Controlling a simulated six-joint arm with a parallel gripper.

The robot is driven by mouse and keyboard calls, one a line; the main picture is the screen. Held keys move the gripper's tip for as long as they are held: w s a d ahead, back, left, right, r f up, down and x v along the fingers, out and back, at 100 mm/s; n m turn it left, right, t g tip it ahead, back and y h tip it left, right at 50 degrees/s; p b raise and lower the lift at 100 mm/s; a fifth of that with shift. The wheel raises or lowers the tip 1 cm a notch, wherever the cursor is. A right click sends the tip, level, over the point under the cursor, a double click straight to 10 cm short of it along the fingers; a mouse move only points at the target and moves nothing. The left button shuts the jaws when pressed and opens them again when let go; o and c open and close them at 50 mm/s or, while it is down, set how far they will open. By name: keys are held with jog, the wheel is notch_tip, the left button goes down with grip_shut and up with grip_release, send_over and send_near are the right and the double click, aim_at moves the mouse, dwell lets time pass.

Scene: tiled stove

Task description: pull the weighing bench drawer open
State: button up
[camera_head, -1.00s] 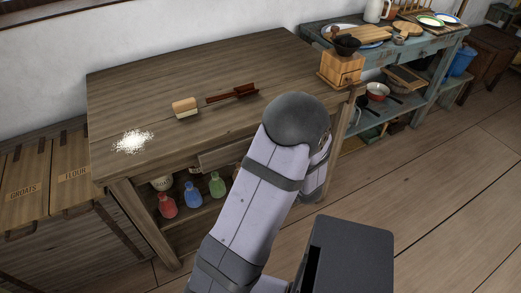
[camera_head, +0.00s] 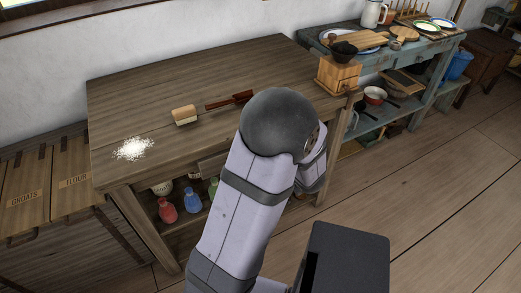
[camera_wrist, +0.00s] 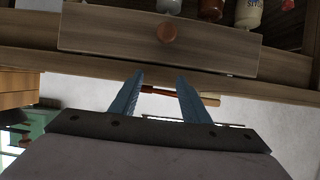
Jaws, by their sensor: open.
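The weighing bench (camera_head: 150,90) is a wooden table with a drawer (camera_head: 211,166) under its front edge, mostly hidden by my arm in the head view. The visible part of the drawer front looks shut. In the wrist view, which is upside down, the drawer front (camera_wrist: 100,30) spans the top with a round brown knob (camera_wrist: 167,32) at its middle. My gripper (camera_wrist: 160,76) is open and empty, its two blue fingers apart and pointing toward the drawer. The knob is beyond the fingertips, not between them. My gripper is hidden in the head view.
White powder (camera_head: 133,148), a brush (camera_head: 184,115) and a dark red-brown tool (camera_head: 230,100) lie on the bench top. A wooden box grinder (camera_head: 338,74) stands at its right end. Red (camera_head: 167,210) and blue (camera_head: 192,201) bottles stand below the drawer.

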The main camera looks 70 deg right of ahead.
jog(key=shift+r, duration=1.4)
